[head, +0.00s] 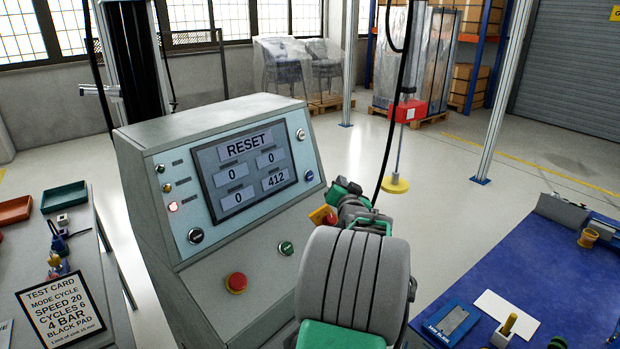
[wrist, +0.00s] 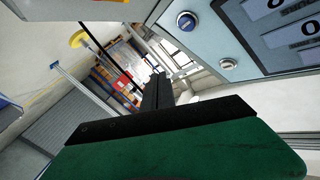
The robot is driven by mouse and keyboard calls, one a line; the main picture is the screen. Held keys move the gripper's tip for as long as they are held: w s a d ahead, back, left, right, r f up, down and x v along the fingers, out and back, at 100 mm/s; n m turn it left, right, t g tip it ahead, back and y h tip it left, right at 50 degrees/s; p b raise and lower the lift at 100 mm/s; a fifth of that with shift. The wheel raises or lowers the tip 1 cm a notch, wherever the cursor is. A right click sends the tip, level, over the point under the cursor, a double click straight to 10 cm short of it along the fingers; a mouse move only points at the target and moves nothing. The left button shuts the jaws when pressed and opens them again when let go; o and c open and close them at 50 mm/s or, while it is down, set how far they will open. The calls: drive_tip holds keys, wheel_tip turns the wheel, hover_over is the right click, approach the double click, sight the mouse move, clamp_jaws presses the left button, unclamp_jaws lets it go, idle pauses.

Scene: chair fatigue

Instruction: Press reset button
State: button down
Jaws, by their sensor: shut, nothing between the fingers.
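The grey control console (head: 150,200) has a sloped panel with a screen (head: 244,168) reading RESET, zeros and 412. A blue button (head: 309,176) sits right of the screen, below a silver key-like knob (head: 300,135). The blue button also shows at the top of the wrist view (wrist: 186,21), with the silver knob (wrist: 228,65). No button label is legible, so I cannot tell which is named reset. My gripper (head: 345,187) is right of the panel, near the blue button and apart from it. In the wrist view its dark fingers (wrist: 157,92) are together and empty.
A red mushroom button (head: 236,283), green button (head: 286,248) and black knob (head: 196,236) are lower on the console. A blue-topped bench (head: 560,270) is right; a test card (head: 62,308) is left.

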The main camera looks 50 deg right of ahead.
sight(310, 176)
drive_tip(key=shift+w, duration=0.1)
drive_tip(key=w, duration=0.2)
drive_tip(key=w+f, duration=0.1)
drive_tip(key=w, duration=0.1)
drive_tip(key=w+f, duration=0.1)
drive_tip(key=w, duration=0.2)
drive_tip(key=shift+w, duration=0.1)
drive_tip(key=shift+w+f, duration=0.1)
drive_tip(key=shift+w, duration=0.5)
idle(1.3)
drive_tip(key=shift+w+f+b, duration=0.2)
drive_tip(key=shift+w+b, duration=0.05)
drive_tip(key=shift+b, duration=0.1)
drive_tip(key=shift+w+r, duration=0.1)
drive_tip(key=shift+w, duration=0.05)
